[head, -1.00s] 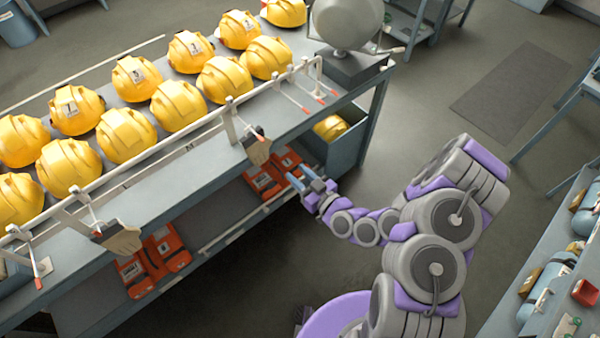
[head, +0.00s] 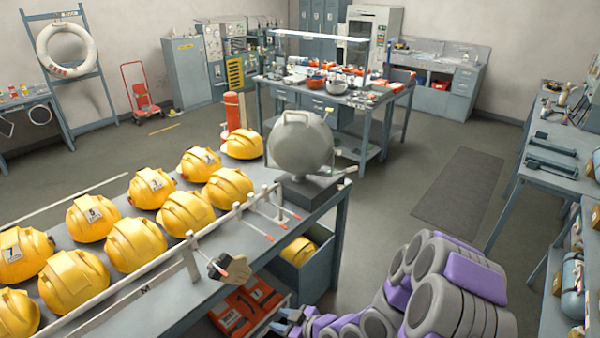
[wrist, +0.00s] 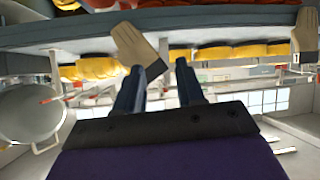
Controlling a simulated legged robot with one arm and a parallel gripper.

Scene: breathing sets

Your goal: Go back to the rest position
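My gripper (head: 285,320) is at the bottom of the head view, beside the near right end of the helmet bench and close to the orange cases on its lower shelf. Its two blue fingers stand apart in the wrist view (wrist: 158,82), with nothing visibly held between them. The purple and grey links of my arm fill the lower right of the head view. The wrist view looks upside down, and a tan glove (wrist: 135,47) shows beyond the fingertips.
Yellow helmets (head: 185,214) stand in rows on the bench (head: 185,295). A tan glove (head: 237,268) hangs at its front rail. Orange cases (head: 240,312) lie below. A grey domed device (head: 302,145) stands at the bench end. Open floor (head: 395,180) lies right of it; another bench (head: 545,175) bounds that.

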